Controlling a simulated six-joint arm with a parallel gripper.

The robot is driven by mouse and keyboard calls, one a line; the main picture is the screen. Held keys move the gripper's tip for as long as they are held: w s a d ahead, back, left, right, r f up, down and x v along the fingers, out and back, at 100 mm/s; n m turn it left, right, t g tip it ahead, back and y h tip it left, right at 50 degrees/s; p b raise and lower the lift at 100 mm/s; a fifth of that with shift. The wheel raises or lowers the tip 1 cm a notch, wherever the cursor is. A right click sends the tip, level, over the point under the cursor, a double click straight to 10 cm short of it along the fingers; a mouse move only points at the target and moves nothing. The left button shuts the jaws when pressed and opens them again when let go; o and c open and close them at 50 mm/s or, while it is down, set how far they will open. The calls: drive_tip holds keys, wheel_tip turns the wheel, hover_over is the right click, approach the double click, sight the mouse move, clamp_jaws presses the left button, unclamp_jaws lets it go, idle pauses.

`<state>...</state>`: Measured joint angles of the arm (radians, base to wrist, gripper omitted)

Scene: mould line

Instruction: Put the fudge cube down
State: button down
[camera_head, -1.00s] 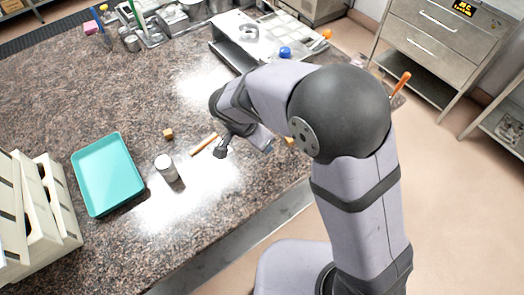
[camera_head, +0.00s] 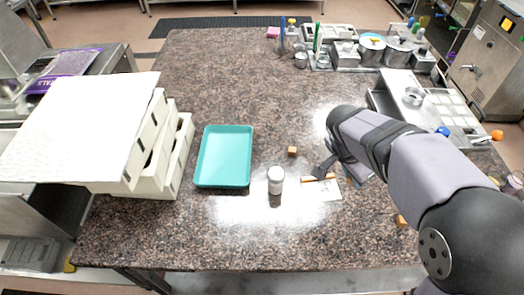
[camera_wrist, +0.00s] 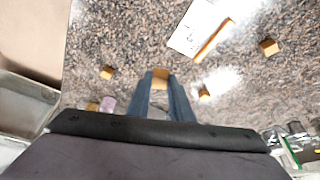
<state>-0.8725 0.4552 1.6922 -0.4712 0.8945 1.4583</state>
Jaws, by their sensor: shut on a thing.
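My gripper (camera_wrist: 160,80) is shut on a small tan-brown fudge cube (camera_wrist: 161,72), which shows between its two blue-grey fingertips in the wrist view. In the head view the end of my arm is over the right part of the speckled brown counter (camera_head: 245,85), and I cannot make out the held cube there. The counter surface lies below the cube in the wrist view; how high the cube is held is hard to tell. Similar loose cubes lie apart from the gripper, one in the head view (camera_head: 292,151) and others in the wrist view (camera_wrist: 268,46).
A teal tray (camera_head: 225,157) is left of a white-lidded jar (camera_head: 275,180). An orange stick (camera_head: 318,178) lies on a white sheet (camera_head: 325,190) near my wrist. White crates (camera_head: 160,160) stand at left, metal containers (camera_head: 397,54) at back right.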

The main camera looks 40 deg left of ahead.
drive_tip(key=s+a+n+y, duration=0.2)
drive_tip(key=a+n, duration=0.4)
drive_tip(key=a, duration=0.7)
drive_tip(key=n+g+y+b, duration=0.2)
drive_tip(key=n+g+y, duration=0.1)
drive_tip(key=n, duration=0.8)
hover_over(232, 163)
drive_tip(key=d, duration=0.1)
drive_tip(key=shift+s+d+r, duration=0.15)
drive_tip(key=shift+s+r, duration=0.05)
drive_tip(key=shift+s, duration=0.1)
drive_tip(key=shift+f, duration=0.15)
drive_tip(key=shift+y, duration=0.3)
drive_tip(key=shift+f+p, duration=1.35)
drive_tip(key=shift+f, duration=3.5)
drive_tip(key=shift+f, duration=0.15)
drive_tip(key=c, duration=1.6)
unclamp_jaws()
